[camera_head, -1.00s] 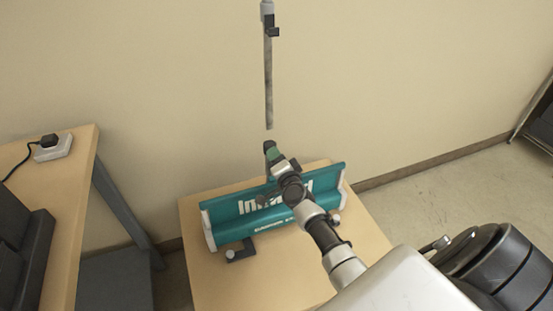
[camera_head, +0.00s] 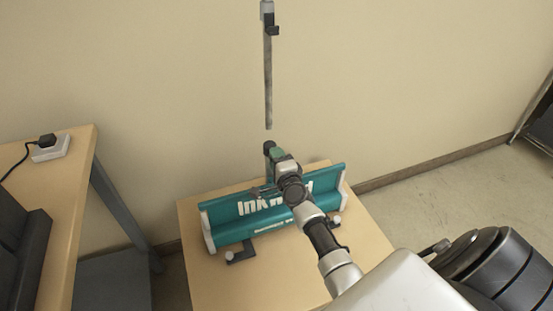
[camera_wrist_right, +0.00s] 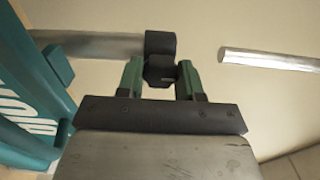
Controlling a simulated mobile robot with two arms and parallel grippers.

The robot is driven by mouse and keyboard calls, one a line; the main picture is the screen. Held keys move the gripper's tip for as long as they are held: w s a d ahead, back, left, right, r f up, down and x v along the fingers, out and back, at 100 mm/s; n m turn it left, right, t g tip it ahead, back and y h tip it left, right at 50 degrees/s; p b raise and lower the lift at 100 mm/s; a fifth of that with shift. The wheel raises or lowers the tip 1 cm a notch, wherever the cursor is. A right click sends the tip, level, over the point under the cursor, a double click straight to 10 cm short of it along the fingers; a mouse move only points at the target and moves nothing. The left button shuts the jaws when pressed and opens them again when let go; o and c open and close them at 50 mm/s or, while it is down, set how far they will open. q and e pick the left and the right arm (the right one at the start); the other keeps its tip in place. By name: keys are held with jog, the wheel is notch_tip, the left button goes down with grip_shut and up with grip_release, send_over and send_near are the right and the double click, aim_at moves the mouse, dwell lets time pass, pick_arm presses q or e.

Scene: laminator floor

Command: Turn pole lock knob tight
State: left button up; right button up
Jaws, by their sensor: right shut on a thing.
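My right gripper (camera_head: 271,151) reaches in from the lower right, to the pole above the teal banner base (camera_head: 222,215). In the right wrist view its green fingers (camera_wrist_right: 160,78) are shut on a small dark lock knob (camera_wrist_right: 159,70), one finger on each side. The knob sits against a dark collar (camera_wrist_right: 160,43) at the end of a grey pole section (camera_wrist_right: 95,46). Another pole section (camera_head: 268,85) stands upright above; a gap shows between its lower end and the collar. My left gripper is not in view.
The banner base stands on a small wooden table (camera_head: 260,273) near the wall. A wooden desk (camera_head: 66,210) with a white power socket box (camera_head: 51,148) and a dark device (camera_head: 22,262) is at the left. Open floor lies to the right.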

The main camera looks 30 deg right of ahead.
jog(key=shift+f, duration=0.1)
jog(key=o, duration=0.9)
jog(key=shift+s, duration=0.15)
jog(key=p+v, duration=0.1)
jog(key=v, duration=0.9)
jog(key=shift+s, duration=0.3)
